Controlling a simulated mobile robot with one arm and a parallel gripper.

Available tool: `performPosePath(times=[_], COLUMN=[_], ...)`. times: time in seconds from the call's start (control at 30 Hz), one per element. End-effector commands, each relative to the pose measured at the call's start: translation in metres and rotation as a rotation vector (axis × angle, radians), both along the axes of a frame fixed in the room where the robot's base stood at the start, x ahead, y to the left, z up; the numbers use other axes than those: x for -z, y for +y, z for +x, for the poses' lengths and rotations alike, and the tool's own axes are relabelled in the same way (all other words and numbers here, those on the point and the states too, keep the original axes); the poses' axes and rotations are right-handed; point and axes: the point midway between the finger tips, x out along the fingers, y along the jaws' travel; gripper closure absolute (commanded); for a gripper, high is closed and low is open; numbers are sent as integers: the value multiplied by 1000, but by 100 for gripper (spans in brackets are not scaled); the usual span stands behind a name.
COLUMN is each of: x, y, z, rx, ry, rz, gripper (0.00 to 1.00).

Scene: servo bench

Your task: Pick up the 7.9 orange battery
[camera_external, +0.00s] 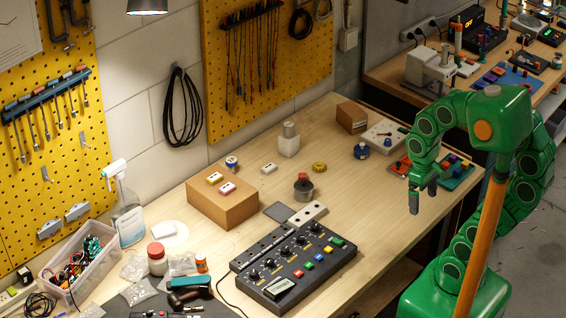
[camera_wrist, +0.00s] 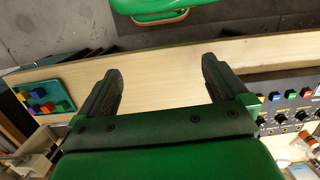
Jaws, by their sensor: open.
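No battery marked 7.9 can be made out for sure. Two small blocks lie on the cardboard box: one with a yellow-orange top (camera_external: 214,178) and one with a pink top (camera_external: 227,188). A similar pale block (camera_external: 268,168) lies on the bench behind the box. Any print on them is too small to read. My gripper (camera_external: 422,194) is open and empty, pointing down over the bench's right front part, well right of these blocks. In the wrist view its two fingers (camera_wrist: 161,75) are spread with bare bench and floor beyond; no battery shows there.
The cardboard box (camera_external: 222,208) stands mid-bench. A dark control box with knobs (camera_external: 295,262) lies in front of it, also at right in the wrist view (camera_wrist: 290,98). A teal tray with coloured blocks (camera_external: 455,172) lies behind my gripper. Bare wood (camera_external: 365,207) lies between.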

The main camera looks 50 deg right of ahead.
Motion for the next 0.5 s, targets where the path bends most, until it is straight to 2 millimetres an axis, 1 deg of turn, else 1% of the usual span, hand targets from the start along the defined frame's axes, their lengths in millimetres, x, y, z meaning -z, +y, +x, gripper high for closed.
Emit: performPosePath(times=[0.03, 0.1, 0.23, 0.27, 0.4, 0.43, 0.5], x=[3, 6, 7, 7, 7, 7, 7], y=[-2, -4, -5, -5, -5, -5, -5], z=[-7, -12, -15, -15, -15, -15, -15], rx=[14, 28, 37, 37, 36, 36, 35], ry=[4, 7, 8, 8, 8, 8, 8], rz=[-5, -11, -14, -14, -14, -14, -14], gripper=[0, 0, 0, 2, 23, 25, 36])
